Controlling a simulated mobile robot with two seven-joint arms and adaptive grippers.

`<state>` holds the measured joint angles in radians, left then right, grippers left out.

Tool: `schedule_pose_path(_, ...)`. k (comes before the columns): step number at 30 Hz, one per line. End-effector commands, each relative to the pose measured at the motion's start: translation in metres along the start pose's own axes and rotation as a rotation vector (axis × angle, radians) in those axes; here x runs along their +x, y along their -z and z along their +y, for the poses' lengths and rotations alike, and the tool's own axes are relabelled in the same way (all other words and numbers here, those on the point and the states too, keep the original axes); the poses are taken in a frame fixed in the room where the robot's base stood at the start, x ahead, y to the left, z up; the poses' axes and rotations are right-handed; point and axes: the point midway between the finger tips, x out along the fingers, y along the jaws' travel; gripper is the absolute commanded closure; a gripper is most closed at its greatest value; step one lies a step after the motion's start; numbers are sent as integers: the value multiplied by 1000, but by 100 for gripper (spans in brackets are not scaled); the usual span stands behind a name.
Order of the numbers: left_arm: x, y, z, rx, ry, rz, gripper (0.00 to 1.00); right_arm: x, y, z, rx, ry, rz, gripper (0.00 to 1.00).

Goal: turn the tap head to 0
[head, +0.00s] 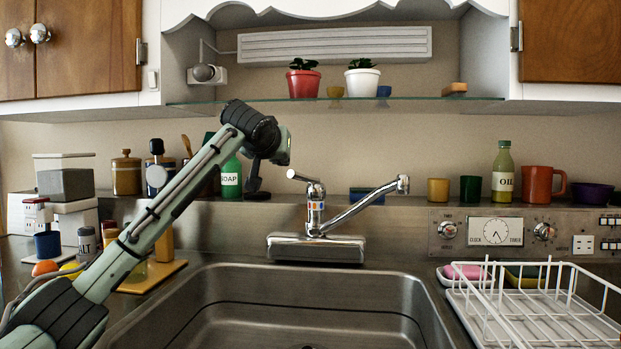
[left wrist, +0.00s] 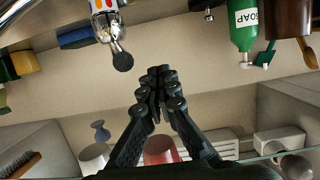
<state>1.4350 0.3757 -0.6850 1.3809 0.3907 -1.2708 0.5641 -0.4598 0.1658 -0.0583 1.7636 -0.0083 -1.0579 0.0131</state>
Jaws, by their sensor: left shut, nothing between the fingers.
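The chrome tap (head: 316,212) stands behind the sink, with a coloured band below its head. The tap head's lever (head: 298,177) points left and ends in a round knob; the spout points right. In the left wrist view, which is upside down, the tap head's knob (left wrist: 123,62) is dark, left of my fingers. My left gripper (head: 256,192) hangs between the soap bottle and the tap head, apart from the lever. In the left wrist view my left gripper (left wrist: 163,76) has its fingers together and empty. My right gripper is not in view.
A green soap bottle (head: 231,178) stands just left of my left gripper. A glass shelf (head: 420,100) with two potted plants is above. A white dish rack (head: 545,308) stands at the right. The sink basin (head: 290,285) is clear where visible.

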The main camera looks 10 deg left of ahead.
Motion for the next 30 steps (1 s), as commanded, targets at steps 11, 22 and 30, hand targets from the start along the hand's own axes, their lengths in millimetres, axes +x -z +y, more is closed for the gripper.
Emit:
schedule_pose_path(11,6,-20,0,0,-1,-1,100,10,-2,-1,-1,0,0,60)
schedule_pose_path(22,10,-36,0,0,-1,-1,100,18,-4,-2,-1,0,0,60)
schedule_pose_path(30,10,-37,0,0,0,-1,100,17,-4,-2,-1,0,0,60)
